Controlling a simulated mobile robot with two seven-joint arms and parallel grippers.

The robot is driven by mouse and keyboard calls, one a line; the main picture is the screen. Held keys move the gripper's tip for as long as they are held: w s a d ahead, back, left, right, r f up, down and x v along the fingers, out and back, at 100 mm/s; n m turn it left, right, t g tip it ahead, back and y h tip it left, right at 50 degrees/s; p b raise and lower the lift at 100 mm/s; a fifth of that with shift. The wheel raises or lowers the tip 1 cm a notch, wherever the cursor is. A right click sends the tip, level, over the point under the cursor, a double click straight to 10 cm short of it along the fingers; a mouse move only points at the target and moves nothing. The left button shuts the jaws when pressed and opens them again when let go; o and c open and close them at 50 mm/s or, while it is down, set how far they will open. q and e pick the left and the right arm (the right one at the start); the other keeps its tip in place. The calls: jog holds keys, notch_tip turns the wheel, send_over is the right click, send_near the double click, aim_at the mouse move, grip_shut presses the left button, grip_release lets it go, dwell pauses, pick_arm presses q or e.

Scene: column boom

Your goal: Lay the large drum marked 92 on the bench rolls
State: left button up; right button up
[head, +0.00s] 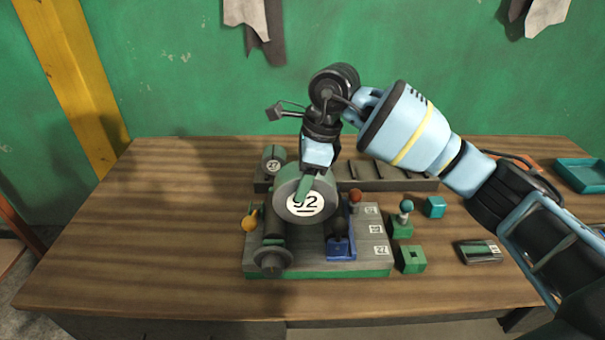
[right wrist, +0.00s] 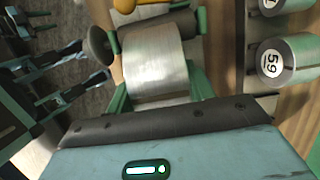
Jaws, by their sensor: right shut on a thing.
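The large drum marked 92 (head: 291,209) is a grey cylinder with a white numbered end, lying on its side. My right gripper (head: 303,189) comes down from above and is shut on it, a green finger over the numbered end. The drum's silver side shows between green fingers in the right wrist view (right wrist: 155,68). The bench rolls (head: 272,258) sit below it on a grey base with green edges. I cannot tell whether the drum touches them.
A rack (head: 385,176) stands behind, with a drum marked 27 (head: 273,158). The right wrist view shows a drum marked 59 (right wrist: 280,62). Coloured knobs surround the rolls. A green block (head: 411,260), teal cube (head: 434,207) and dark box (head: 478,252) lie right. The bench's left is clear.

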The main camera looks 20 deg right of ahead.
dwell(0.3)
jog(key=o, duration=1.4)
jog(key=shift+c, duration=0.2)
jog(key=shift+f, duration=0.1)
jog(key=shift+v, duration=4)
